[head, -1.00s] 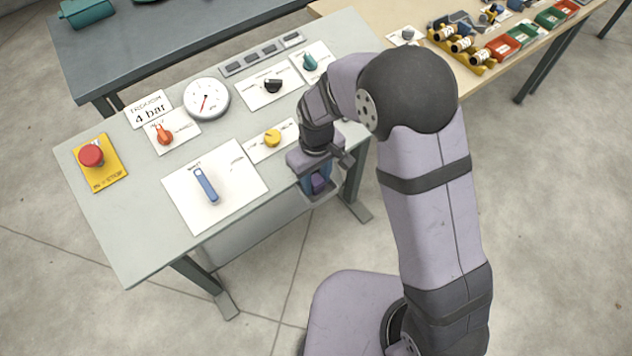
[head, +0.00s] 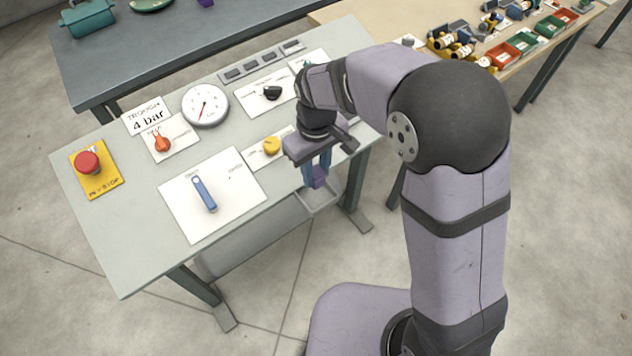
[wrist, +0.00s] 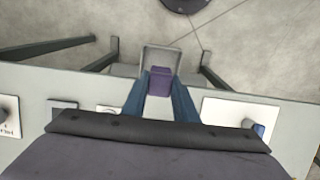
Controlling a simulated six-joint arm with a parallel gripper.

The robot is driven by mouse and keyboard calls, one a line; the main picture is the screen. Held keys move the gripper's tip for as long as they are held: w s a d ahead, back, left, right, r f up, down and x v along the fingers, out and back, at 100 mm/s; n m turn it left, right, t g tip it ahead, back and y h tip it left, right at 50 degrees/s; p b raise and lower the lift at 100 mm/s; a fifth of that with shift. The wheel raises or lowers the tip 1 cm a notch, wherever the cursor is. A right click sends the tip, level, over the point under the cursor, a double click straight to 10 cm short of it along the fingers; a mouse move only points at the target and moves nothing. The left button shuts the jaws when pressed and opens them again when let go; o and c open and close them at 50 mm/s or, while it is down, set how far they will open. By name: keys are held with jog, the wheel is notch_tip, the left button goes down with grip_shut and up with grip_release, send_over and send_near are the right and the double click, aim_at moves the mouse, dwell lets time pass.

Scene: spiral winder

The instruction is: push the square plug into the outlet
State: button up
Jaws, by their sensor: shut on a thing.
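My gripper (head: 319,168) has blue fingers and is shut on a purple block, seemingly the square plug (head: 320,181). It holds the plug above a small grey tray (head: 318,200) at the table's front right edge. In the wrist view the plug (wrist: 160,83) sits between the fingertips, in front of the tray (wrist: 150,62). I cannot pick out the outlet with certainty. A small purple thing (head: 205,3) on the dark back bench is cut off by the top edge of the head view.
The panel table carries a blue lever (head: 204,194), a yellow knob (head: 271,146), a gauge (head: 205,105), an orange knob (head: 162,143), a red stop button (head: 87,161) and several dark rectangles (head: 250,66). A wooden bench (head: 375,18) with bins stands behind right.

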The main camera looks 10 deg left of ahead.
aim_at(316, 171)
jog(key=shift+r, duration=1.55)
jog(key=shift+d+r, duration=0.1)
jog(key=shift+d, duration=0.05)
jog(key=w+d+m+t+p, duration=0.1)
jog(key=w+d+m+p, duration=0.3)
jog(key=w+d+p, duration=0.5)
jog(key=w+a+r+n+t+y+b, duration=0.1)
jog(key=w+r+n+y, duration=0.1)
jog(key=w, duration=1)
jog(key=shift+a+r+n+t+y+b, duration=0.15)
jog(key=shift+r+n+t+y+b, duration=0.15)
jog(key=shift+r+n, duration=0.5)
